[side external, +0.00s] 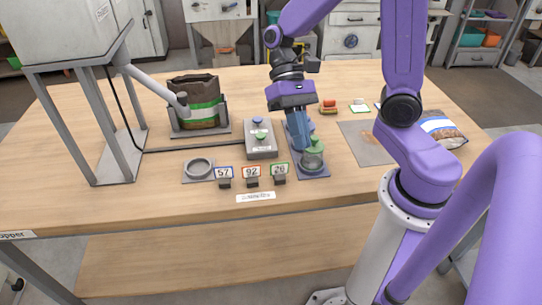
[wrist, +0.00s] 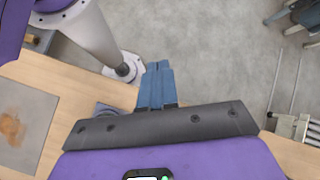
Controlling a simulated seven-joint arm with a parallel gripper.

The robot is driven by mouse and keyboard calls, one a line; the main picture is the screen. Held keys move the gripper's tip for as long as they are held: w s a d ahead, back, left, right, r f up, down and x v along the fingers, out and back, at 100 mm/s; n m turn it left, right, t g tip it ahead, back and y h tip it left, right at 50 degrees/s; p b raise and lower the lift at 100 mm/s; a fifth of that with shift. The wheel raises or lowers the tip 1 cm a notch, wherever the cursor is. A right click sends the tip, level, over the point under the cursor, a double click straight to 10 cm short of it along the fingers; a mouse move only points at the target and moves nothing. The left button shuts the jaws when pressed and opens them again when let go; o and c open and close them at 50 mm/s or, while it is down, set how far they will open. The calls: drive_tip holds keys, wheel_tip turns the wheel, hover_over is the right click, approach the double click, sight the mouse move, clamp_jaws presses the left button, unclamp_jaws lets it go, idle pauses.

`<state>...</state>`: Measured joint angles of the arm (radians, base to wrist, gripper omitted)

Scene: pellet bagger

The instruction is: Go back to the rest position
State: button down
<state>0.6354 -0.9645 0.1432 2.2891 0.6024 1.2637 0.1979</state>
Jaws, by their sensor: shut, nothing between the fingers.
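My gripper (side external: 302,138) points down over the right part of the table in the side external view, with its blue fingers together and nothing between them. Its fingertips are just behind and above a green-topped jar (side external: 312,156) that stands on a blue-grey base plate (side external: 314,171). I cannot tell whether the fingers touch the jar. In the wrist view the blue fingers (wrist: 158,82) also show closed side by side, with grey floor beyond the table edge behind them.
An open pellet bag (side external: 196,102) stands in a holder under the hopper spout (side external: 160,90). Number tags (side external: 252,172) line the front. A grey mat (side external: 362,146) and a filled bag (side external: 441,130) are at right.

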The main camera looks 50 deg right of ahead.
drive_tip(key=s+d+n+t+h, duration=0.2)
drive_tip(key=s+n+t+h, duration=0.2)
drive_tip(key=n, duration=1.1)
drive_tip(key=s+t, duration=0.3)
drive_tip(key=s, duration=0.1)
drive_tip(key=shift+s+d, duration=0.15)
drive_tip(key=shift+d, duration=0.25)
